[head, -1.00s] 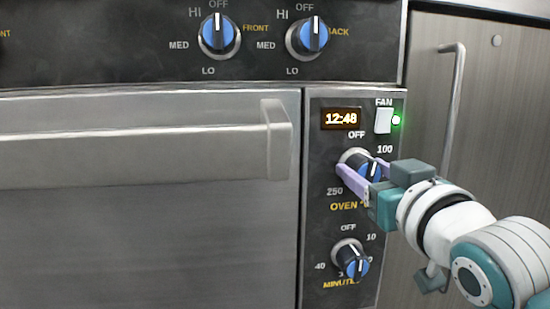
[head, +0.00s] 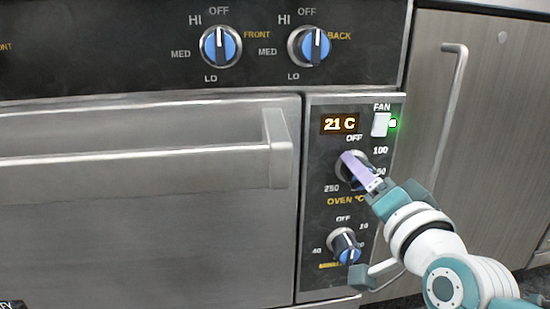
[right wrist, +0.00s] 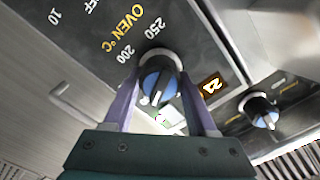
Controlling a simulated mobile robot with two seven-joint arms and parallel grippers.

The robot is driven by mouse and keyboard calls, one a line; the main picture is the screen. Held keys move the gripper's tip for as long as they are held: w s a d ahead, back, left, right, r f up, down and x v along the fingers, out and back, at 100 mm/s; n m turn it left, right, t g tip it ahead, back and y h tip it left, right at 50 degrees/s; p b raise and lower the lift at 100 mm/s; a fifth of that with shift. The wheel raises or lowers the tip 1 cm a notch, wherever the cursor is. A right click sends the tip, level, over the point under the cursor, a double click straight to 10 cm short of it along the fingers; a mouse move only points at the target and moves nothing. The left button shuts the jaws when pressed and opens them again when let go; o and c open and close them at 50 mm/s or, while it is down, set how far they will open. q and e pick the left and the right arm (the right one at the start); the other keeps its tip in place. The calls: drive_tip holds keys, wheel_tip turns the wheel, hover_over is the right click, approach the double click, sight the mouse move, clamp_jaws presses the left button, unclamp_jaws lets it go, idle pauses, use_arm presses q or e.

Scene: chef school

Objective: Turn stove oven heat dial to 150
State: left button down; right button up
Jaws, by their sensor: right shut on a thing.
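The oven dial (head: 352,178) is a blue knob with a grey ring, on the black control panel under the display. It also shows in the right wrist view (right wrist: 155,88), with a white pointer mark on it. My right gripper (head: 355,165) has its purple fingers shut on the oven dial, one on each side in the right wrist view. The fingers cover much of the dial in the head view, so its exact setting is hard to read. The labels OFF, 100 and 250 show around it, and 150 is partly covered. The display (head: 340,124) reads 21 C. My left gripper is not in view.
The minutes dial (head: 345,246) is just below. The white fan switch (head: 381,125) with a lit green light is above. The oven door handle (head: 277,148) juts out at left. A cabinet handle (head: 452,95) is at right.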

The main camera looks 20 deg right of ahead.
drive_tip(key=m+p, duration=0.1)
drive_tip(key=m, duration=0.3)
drive_tip(key=shift+m, duration=0.3)
drive_tip(key=m, duration=0.4)
drive_tip(key=shift+f, duration=0.15)
drive_tip(key=shift+m, duration=0.4)
drive_tip(key=o, duration=1.4)
drive_tip(key=shift+c, duration=0.2)
drive_tip(key=shift+s, duration=0.3)
drive_tip(key=p+v, duration=0.2)
drive_tip(key=v, duration=0.7)
drive_tip(key=shift+s+p, duration=0.2)
drive_tip(key=shift+p, duration=0.2)
